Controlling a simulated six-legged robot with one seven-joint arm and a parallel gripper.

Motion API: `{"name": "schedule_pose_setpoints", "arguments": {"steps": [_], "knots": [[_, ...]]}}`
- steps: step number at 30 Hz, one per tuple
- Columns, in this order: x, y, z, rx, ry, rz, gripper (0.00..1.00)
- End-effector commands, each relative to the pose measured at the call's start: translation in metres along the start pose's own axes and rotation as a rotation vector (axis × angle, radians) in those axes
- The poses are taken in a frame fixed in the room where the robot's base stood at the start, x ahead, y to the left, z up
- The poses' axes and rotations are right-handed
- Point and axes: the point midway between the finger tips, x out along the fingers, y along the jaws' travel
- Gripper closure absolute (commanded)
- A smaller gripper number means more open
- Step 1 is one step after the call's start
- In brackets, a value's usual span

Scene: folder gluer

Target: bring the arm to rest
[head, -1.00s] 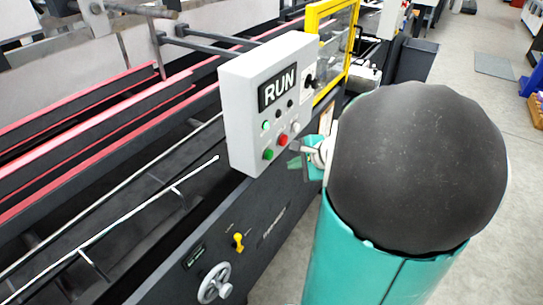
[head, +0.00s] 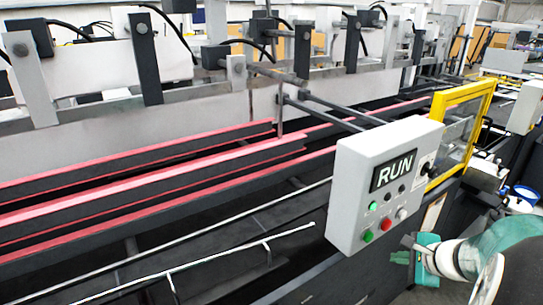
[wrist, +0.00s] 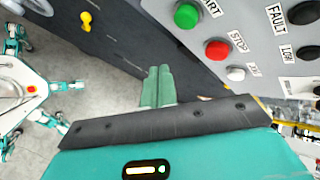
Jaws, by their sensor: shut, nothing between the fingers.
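My gripper (wrist: 158,86) shows in the wrist view as two green fingers lying side by side, shut with nothing between them. They point past the lower edge of the grey control box (wrist: 262,50), with dark machine side panel behind. In the head view my gripper (head: 402,250) is small, at the lower right, just below and right of the control box (head: 388,185). My arm runs from there to the lower right corner, where the frame cuts it off. I cannot tell the exact gap between the fingers and the box or panel.
The box carries a RUN sign (head: 394,171), a green button (wrist: 187,15), a red button (wrist: 217,48) and a white one (wrist: 235,73). A yellow-framed guard (head: 459,135) stands behind it. A yellow knob (wrist: 86,20) sits on the panel.

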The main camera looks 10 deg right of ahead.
Motion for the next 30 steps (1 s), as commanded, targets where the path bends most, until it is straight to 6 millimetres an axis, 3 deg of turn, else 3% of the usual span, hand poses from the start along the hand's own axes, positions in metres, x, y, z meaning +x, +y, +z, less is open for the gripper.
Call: {"name": "schedule_pose_setpoints", "arguments": {"steps": [4,7,12,18,24,30], "knots": [[0.0,-0.001,0.03,-0.105,-0.04,0.027,1.0],[-0.004,0.005,0.08,-0.304,-0.104,0.08,1.0],[-0.024,0.033,0.172,-0.781,-0.204,0.188,1.0],[-0.06,0.075,0.238,-1.362,-0.223,0.285,1.0],[-0.093,0.099,0.263,-1.81,-0.141,0.336,1.0],[-0.102,0.104,0.266,-1.944,-0.093,0.353,1.0]]}}
